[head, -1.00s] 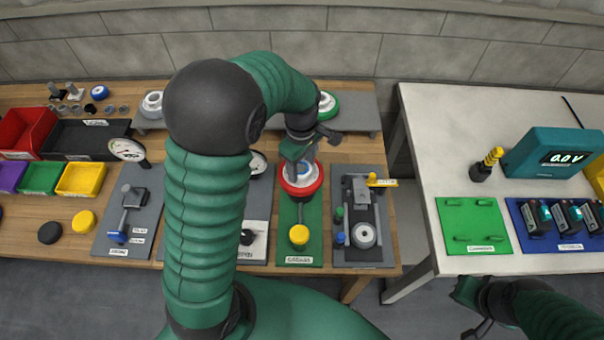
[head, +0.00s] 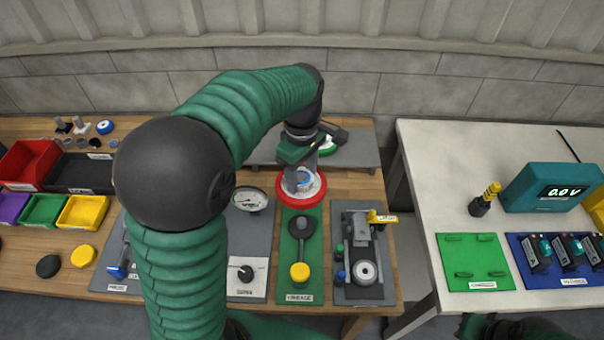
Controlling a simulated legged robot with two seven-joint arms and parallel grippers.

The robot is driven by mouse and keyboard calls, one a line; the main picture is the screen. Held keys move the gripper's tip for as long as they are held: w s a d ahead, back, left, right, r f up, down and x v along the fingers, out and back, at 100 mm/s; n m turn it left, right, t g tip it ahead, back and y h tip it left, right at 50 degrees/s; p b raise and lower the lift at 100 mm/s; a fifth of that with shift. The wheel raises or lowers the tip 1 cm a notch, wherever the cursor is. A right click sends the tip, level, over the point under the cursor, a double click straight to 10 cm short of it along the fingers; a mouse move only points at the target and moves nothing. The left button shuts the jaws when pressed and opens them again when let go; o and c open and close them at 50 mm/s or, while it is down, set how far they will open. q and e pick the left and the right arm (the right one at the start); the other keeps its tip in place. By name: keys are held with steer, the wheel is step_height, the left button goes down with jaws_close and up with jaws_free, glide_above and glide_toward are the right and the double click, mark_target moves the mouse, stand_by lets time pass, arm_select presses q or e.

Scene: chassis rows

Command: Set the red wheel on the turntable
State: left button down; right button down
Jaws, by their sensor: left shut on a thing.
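The red wheel (head: 318,192), a red ring with a white middle and some blue at its centre, is near the far end of a green board (head: 285,262). My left gripper (head: 301,178) points down into its middle and is shut on it; the fingertips are partly hidden. The wheel covers part of what lies behind it, and its height above the table is hard to judge. I cannot tell for sure which thing is the turntable. My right gripper (head: 476,324) shows only as a dark bit at the bottom edge.
A grey shelf (head: 355,152) with a green-rimmed wheel (head: 328,147) stands just behind. A grey fixture board (head: 350,292) is to the right, a white panel (head: 245,288) with a gauge behind it to the left. The right-hand table (head: 430,180) holds a teal meter (head: 550,170).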

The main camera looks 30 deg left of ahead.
steer(key=p+v, duration=0.2)
steer(key=w+p+v, duration=0.1)
steer(key=p+v, duration=0.1)
steer(key=shift+r, duration=0.2)
stand_by(0.3)
